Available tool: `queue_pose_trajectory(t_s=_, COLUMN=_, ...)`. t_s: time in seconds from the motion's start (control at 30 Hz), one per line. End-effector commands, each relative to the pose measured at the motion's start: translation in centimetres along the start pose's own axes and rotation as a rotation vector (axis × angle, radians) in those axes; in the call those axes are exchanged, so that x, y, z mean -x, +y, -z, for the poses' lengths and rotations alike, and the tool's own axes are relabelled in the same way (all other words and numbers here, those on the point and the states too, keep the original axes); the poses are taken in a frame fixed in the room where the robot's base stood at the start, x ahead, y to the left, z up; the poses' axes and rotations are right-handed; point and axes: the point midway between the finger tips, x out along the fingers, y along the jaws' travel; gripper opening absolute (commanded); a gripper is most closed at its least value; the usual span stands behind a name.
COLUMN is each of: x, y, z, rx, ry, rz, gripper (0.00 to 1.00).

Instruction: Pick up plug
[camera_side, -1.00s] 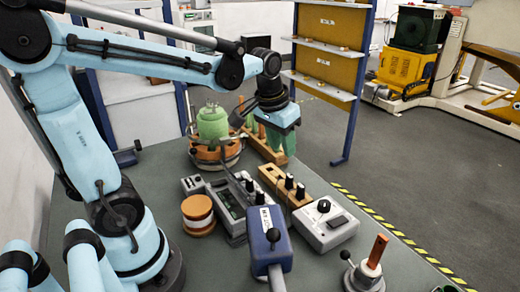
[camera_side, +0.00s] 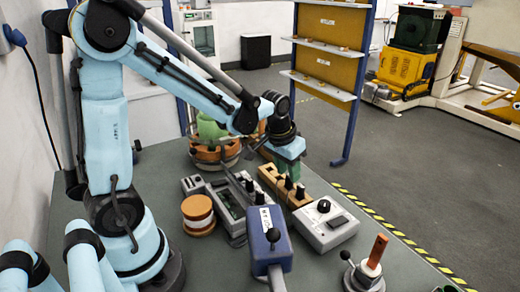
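A wooden block (camera_side: 268,172) in the middle of the table holds a few dark upright pegs, one of them a black plug (camera_side: 300,191) near its front end. The pictures do not show which peg the task means. My gripper (camera_side: 291,174), with green fingers, points down just above and behind the block, close to the pegs. I cannot tell whether it touches one. The fingers are small and overlap here, so their gap and anything between them are hidden.
A white box with a black knob (camera_side: 327,232) stands right of the block, and a grey device (camera_side: 228,203) stands left. A blue lever box (camera_side: 265,236) is in front. A copper spool (camera_side: 197,211) sits left. A round wooden-based stand (camera_side: 214,152) is behind.

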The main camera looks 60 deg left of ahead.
Motion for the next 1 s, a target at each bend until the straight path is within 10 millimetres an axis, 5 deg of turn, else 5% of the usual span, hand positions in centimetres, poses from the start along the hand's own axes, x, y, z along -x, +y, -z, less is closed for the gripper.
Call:
queue_pose_trajectory(t_s=0.23, x=-2.5, y=0.1, z=0.1, rx=0.000, ry=0.000, rz=0.000, gripper=0.37)
queue_pose_trajectory(t_s=0.57, x=-3.0, y=0.1, z=0.0, rx=0.000, ry=0.000, rz=0.000, gripper=0.37)
queue_pose_trajectory(t_s=0.83, x=-3.0, y=0.1, z=0.0, rx=0.000, ry=0.000, rz=0.000, gripper=0.00)
queue_pose_trajectory(t_s=1.0, x=-3.0, y=0.1, z=0.0, rx=0.000, ry=0.000, rz=0.000, gripper=0.00)
